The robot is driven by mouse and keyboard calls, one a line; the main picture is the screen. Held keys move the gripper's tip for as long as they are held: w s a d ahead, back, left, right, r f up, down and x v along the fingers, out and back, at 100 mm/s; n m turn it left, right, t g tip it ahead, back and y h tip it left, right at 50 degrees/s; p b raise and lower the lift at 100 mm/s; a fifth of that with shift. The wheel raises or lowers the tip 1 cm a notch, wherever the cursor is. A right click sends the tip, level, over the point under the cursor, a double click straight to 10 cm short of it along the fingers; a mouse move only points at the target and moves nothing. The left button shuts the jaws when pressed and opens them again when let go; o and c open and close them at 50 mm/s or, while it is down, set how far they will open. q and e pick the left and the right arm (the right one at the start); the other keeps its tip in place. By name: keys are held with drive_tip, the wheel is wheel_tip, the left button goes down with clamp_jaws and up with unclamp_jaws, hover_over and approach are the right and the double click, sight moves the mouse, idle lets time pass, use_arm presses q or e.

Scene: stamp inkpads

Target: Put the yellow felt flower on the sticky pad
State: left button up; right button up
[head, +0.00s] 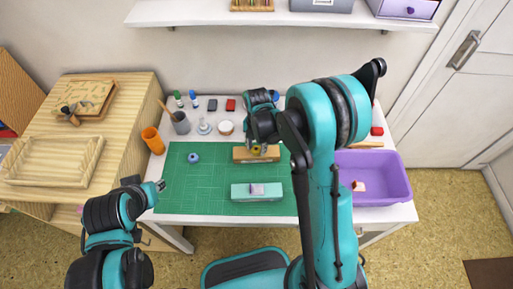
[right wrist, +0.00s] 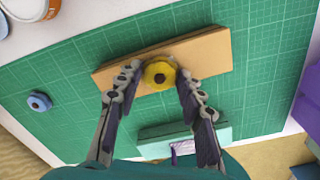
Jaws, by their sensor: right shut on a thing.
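The yellow felt flower (right wrist: 158,76), with a dark centre, is between the fingertips of my right gripper (right wrist: 159,73), which is shut on it. It overlaps the front edge of a long tan block (right wrist: 205,50) on the green mat; I cannot tell whether it touches the block. The head view also shows the tan block (head: 241,154) under my right gripper (head: 258,149). A mint block (head: 240,195) with a small lilac piece on top lies nearer. I cannot tell which block is the sticky pad. My left gripper (head: 158,186) is at the mat's left edge; its jaws are too small to read.
The green cutting mat (head: 190,190) has a blue ring (head: 193,158) and free room at left. An orange cup (head: 153,140), a brush pot (head: 180,122) and small bottles stand behind. A purple bin (head: 385,170) is at right, a wooden tray (head: 50,160) at left.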

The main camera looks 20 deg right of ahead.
drive_tip(key=shift+r, duration=0.1)
drive_tip(key=shift+f, duration=0.25)
drive_tip(key=o, duration=0.7)
drive_tip(key=shift+r, duration=0.1)
